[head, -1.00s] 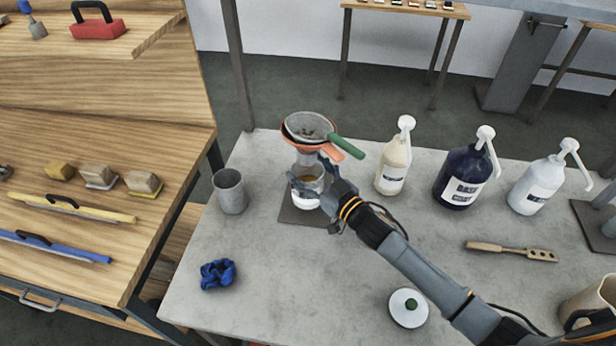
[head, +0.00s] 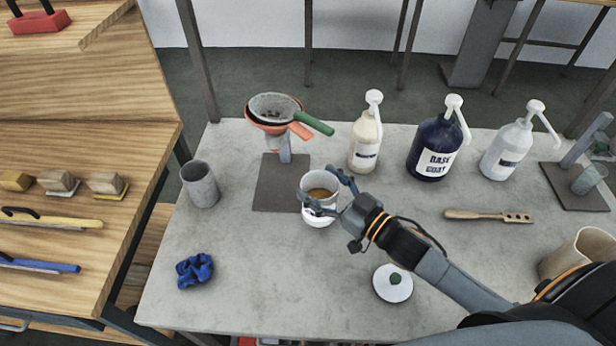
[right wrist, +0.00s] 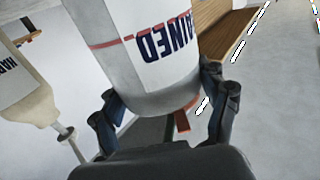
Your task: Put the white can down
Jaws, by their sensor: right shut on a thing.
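The white can (head: 319,212) is in my right gripper (head: 320,191), with brownish liquid visible inside its open top. The gripper's fingers are shut around its side. The can looks upright, over the grey table (head: 250,300) just right of the dark square plate (head: 272,190). Whether its base touches the table I cannot tell. In the right wrist view the can (right wrist: 150,75) fills the middle, with part of its label showing between the fingers (right wrist: 166,112). My left gripper is not in view.
A funnel with strainer (head: 272,115) stands over the plate. Pump bottles (head: 432,150) line the back right. A grey cup (head: 200,185), blue cloth (head: 195,270), white lid (head: 393,284) and slotted stick (head: 487,216) surround it. The table's front left is mostly clear.

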